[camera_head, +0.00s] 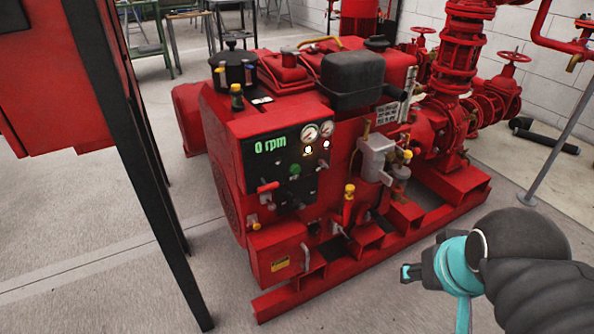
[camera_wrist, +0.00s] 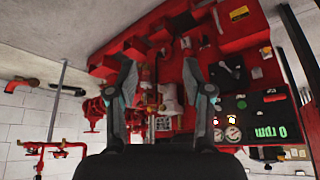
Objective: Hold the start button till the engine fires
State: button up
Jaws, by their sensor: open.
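The black control panel (camera_head: 283,165) is on the near end of the red engine (camera_head: 300,130). Its green display (camera_head: 270,145) reads 0 rpm. A round green button (camera_head: 295,169) sits below the display and appears to be the start button; nothing touches it. In the wrist view the panel shows rotated at the lower right, with the button (camera_wrist: 241,104) and display (camera_wrist: 271,131). My gripper (camera_head: 411,272) is at the lower right, apart from the engine. In the wrist view my gripper (camera_wrist: 160,75) has its fingers spread, with nothing between them.
Two gauges (camera_head: 318,130) and lit yellow and red lamps are on the panel's right. A red lever (camera_head: 267,187) is at its lower left. A red cabinet on black posts (camera_head: 150,190) stands at left. Red pipes and valves (camera_head: 465,70) are behind. Floor (camera_head: 390,300) before the skid is clear.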

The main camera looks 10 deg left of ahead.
grip_shut()
dwell(1.1)
